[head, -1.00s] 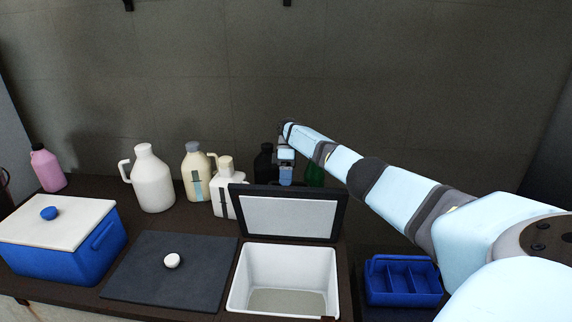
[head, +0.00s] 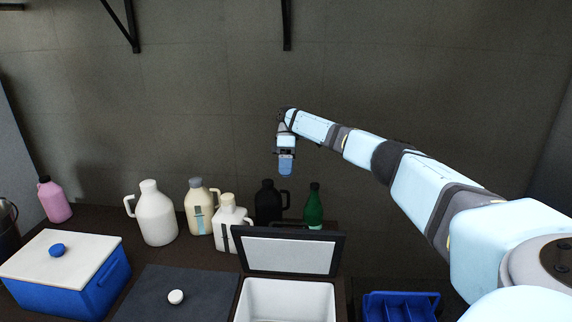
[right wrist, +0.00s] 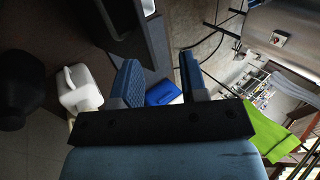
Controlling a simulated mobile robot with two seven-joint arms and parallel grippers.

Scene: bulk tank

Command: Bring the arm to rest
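My right arm reaches in from the right across the head view. Its gripper (head: 286,168) hangs in front of the back wall, above the raised lid of the tub, and touches nothing there. In the right wrist view its two fingers (right wrist: 160,82) stand apart with a gap between them. A blue object (right wrist: 163,93) shows beyond the gap, not held. My left gripper is not in view.
Below the gripper are a white tub (head: 288,297) with its dark-framed lid (head: 290,254) up, a black jug (head: 268,203) and a green bottle (head: 313,207). White jugs, a blue cooler (head: 80,290) and a blue caddy (head: 400,308) stand around.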

